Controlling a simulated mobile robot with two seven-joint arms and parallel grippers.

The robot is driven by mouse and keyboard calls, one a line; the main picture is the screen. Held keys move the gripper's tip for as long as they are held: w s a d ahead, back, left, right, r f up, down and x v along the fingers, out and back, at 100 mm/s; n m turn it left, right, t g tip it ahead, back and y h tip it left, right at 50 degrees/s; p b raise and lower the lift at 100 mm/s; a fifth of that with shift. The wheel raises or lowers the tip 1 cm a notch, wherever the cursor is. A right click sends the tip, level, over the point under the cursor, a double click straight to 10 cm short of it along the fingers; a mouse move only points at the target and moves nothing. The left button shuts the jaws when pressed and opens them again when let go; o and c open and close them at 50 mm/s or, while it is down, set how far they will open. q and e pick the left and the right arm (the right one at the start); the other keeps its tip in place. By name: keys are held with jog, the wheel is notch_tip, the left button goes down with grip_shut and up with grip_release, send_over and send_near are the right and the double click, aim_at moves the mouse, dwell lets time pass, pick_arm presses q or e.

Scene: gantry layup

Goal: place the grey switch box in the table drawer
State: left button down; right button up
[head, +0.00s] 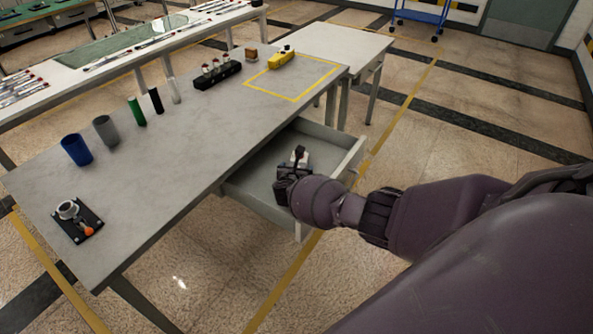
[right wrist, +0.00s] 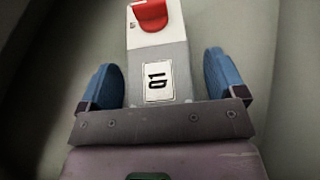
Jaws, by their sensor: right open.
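The grey switch box (right wrist: 158,58), with a red switch on a white top part and a "Q1" label, lies in the open table drawer (head: 255,179). In the head view only a small part of the box (head: 300,156) shows past my right gripper (head: 294,172), which is down inside the drawer. In the right wrist view my right gripper (right wrist: 163,78) is open, with one blue finger on each side of the box. A gap shows at the right finger; whether the left finger touches the box I cannot tell. My left gripper is out of view.
The drawer walls surround my right gripper.

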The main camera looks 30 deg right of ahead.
jog(key=p+v, duration=0.3)
jog(key=v, duration=0.4)
jog(key=shift+r, duration=0.1)
jog(key=shift+s+a, duration=0.15)
jog(key=shift+a, duration=0.1)
